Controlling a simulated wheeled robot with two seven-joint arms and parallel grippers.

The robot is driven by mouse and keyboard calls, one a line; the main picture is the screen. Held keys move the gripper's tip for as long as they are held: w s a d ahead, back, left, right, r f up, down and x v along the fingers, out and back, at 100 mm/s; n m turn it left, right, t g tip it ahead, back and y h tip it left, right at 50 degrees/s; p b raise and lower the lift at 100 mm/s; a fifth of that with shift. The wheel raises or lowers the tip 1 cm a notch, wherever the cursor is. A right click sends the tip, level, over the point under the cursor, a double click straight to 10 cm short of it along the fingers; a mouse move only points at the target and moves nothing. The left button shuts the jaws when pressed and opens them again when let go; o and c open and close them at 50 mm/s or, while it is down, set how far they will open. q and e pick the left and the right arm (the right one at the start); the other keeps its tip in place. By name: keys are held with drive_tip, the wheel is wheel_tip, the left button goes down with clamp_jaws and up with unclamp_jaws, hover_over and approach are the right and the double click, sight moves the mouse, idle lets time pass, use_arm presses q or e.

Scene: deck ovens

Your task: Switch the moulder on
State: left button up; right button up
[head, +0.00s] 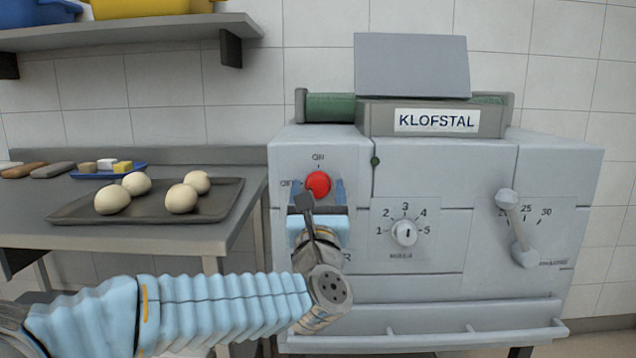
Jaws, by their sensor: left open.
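The moulder (440,190) is a grey machine with a KLOFSTAL plate, standing right of the worktable. Its red round switch knob (318,182) is at the upper left of the front panel. ON is printed above the knob and OFF to its left; I cannot tell which mark the knob points to. My left gripper (318,190) is open, with its blue fingers either side of the knob's lower part. Whether the fingers touch the knob is unclear. The gripper's wrist hides the panel below the knob. My right gripper is out of view.
A numbered dial (404,233) and a lever (517,228) are on the moulder's front. A rail (450,332) runs along its lower front. On the left, a dark tray (75,211) with several dough balls lies on the worktable (110,238), below a wall shelf (110,34).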

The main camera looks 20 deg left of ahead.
use_arm(q)
drive_tip(key=shift+w+a+r, duration=0.1)
drive_tip(key=shift+w+a, duration=0.05)
drive_tip(key=shift+w, duration=0.2)
